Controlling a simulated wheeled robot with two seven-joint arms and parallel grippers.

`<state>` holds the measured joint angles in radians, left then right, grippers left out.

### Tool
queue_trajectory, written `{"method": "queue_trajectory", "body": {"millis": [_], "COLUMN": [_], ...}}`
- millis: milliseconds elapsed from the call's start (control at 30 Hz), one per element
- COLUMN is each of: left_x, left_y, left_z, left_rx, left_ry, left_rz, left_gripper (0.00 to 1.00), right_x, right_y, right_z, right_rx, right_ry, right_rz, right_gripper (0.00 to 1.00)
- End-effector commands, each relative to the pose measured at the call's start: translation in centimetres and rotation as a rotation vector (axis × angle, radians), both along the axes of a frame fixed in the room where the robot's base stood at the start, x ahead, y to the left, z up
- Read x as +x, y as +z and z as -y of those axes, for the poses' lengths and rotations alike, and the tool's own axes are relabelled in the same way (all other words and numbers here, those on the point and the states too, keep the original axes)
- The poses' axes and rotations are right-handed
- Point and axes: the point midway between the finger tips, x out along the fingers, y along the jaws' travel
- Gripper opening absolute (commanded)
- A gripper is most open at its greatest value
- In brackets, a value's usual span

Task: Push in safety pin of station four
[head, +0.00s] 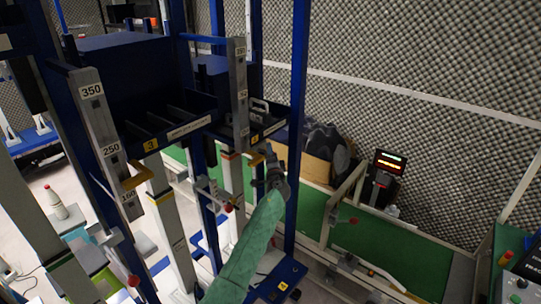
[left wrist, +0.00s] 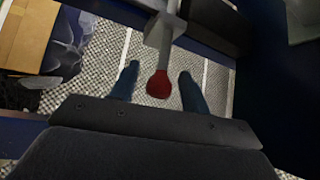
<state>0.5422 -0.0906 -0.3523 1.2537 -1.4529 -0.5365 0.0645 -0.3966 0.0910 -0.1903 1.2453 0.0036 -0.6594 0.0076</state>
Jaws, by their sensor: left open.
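My left gripper (head: 268,152) is open at the end of a green-sleeved arm, beside the second scale column (head: 238,95). In the left wrist view its two dark blue fingers (left wrist: 157,78) are spread. A red-knobbed pin (left wrist: 158,86) on a grey bracket shows between them with gaps on both sides; how far it is from the fingertips is unclear. In the head view a red knob (head: 228,208) sits low beside the second column, left of the gripper. I cannot tell if it is the same knob. The tag on the second shelf (head: 254,139) is too small to read surely.
The first column (head: 108,145) with a yellow handle and the shelf tagged 3 (head: 150,146) stand to the left. A blue upright (head: 298,120) rises just right of my arm. A cardboard box (head: 305,165), a green bench and a lit display (head: 390,161) stand behind, before the foam wall.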

Motion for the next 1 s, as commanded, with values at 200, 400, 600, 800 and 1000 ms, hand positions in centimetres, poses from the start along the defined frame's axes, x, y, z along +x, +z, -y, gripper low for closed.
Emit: {"method": "queue_trajectory", "body": {"millis": [200, 400, 600, 800, 1000], "left_x": [-2.1, -5.0, -6.8, -7.4, -7.3], "left_y": [-0.9, -1.4, -1.6, -1.5, -1.5], "left_z": [0.4, 0.8, 1.1, 1.2, 1.2], "left_rx": [-0.003, -0.002, -0.001, 0.000, 0.000], "left_ry": [-0.001, -0.001, 0.001, 0.001, 0.001], "left_rz": [0.000, -0.001, -0.001, -0.001, -0.001], "left_gripper": [0.46, 0.46, 0.46, 0.46, 0.46], "right_x": [0.6, 1.4, 1.8, 1.9, 1.9], "right_y": [1.4, 3.5, 5.2, 5.8, 5.8], "right_z": [-1.0, -1.7, -2.1, -2.2, -2.2], "right_rx": [0.010, 0.015, 0.020, 0.020, 0.020], "right_ry": [-0.004, -0.009, -0.012, -0.012, -0.012], "right_rz": [-0.009, -0.024, -0.035, -0.040, -0.040], "right_gripper": [0.34, 0.34, 0.34, 0.34, 0.34]}}
